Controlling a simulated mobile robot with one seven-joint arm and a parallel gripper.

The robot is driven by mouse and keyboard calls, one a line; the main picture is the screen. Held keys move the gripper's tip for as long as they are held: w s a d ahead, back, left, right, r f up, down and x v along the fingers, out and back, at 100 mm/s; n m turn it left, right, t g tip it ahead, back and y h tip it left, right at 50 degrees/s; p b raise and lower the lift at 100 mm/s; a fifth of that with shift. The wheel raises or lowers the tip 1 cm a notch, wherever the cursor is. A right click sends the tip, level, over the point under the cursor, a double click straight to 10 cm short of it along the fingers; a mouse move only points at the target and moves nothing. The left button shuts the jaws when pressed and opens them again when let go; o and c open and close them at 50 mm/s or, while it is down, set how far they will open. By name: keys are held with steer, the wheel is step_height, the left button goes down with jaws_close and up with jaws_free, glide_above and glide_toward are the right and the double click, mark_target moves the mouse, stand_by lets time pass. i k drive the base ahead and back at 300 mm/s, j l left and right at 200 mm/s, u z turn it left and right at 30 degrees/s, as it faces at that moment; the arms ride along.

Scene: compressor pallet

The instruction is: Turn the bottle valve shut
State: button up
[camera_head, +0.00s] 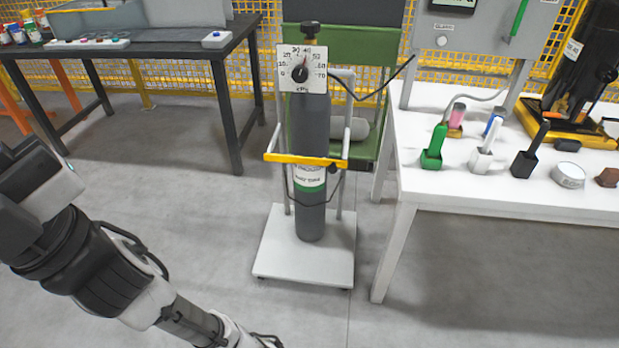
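The grey gas bottle (311,215) stands upright on a white wheeled cart in the middle of the view. It has a white label and a green band low down. A black knob (311,28) sits above the gauge plate at the top of the bottle; it looks like the valve. The white gauge plate (287,72) carries a dial marked in KPV or kPa, and its needle points up near 40. My arm crosses the lower left, well apart from the bottle and knob. My gripper does not show; the arm runs out of the bottom edge.
The cart (270,258) has a yellow crossbar (290,159). A black hose runs right from the gauge. A white table (420,185) with several small tools stands close on the right. A dark workbench (140,55) is at the left. Bare floor lies in front of the cart.

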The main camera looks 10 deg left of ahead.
mark_target(308, 28)
steer(key=i+j+z, duration=0.1)
steer(key=j, duration=0.25)
steer(key=i+j, duration=0.3)
steer(key=i+j+z, duration=0.15)
steer(key=j, duration=0.35)
steer(key=i+j+z, duration=0.1)
steer(key=i+j, duration=0.15)
steer(key=j, duration=0.15)
steer(key=i+j, duration=0.2)
steer(key=j, duration=0.25)
steer(key=i+j+z, duration=0.15)
steer(key=j, duration=0.25)
steer(key=i+j+z, duration=0.1)
steer(key=j, duration=0.35)
steer(key=i+j, duration=0.2)
steer(key=j, duration=0.25)
steer(key=z, duration=0.05)
